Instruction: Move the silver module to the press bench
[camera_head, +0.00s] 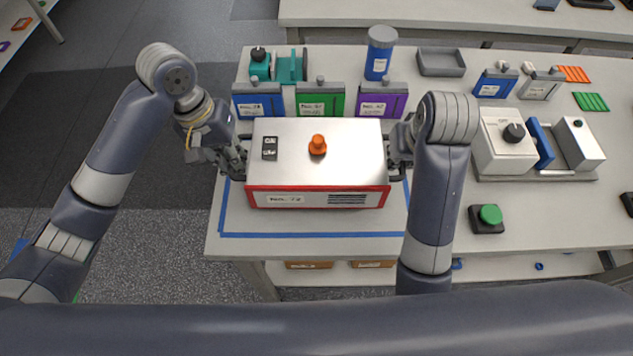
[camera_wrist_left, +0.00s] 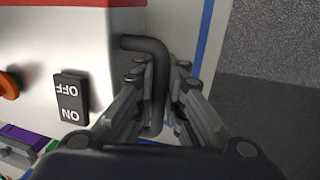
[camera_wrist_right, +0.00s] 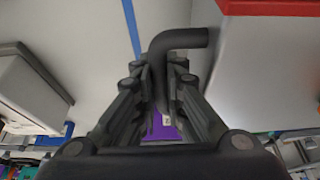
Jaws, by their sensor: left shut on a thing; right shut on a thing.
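The silver module (camera_head: 350,155) is a box with a silver top, a red front frame, an orange knob and a black ON/OFF switch. It is in the middle of the head view, over the blue-taped area of the bench. My left gripper (camera_head: 238,163) is shut on its left black handle, which shows in the left wrist view (camera_wrist_left: 157,80). My right gripper (camera_head: 396,160) is shut on its right black handle, seen in the right wrist view (camera_wrist_right: 165,60). I cannot tell whether the module touches the bench top. The press bench is not clearly identifiable.
To the right are a white device with a black knob (camera_head: 501,142) and a green button (camera_head: 490,215). Another bench (camera_head: 450,14) stands at the back. Floor is open at left.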

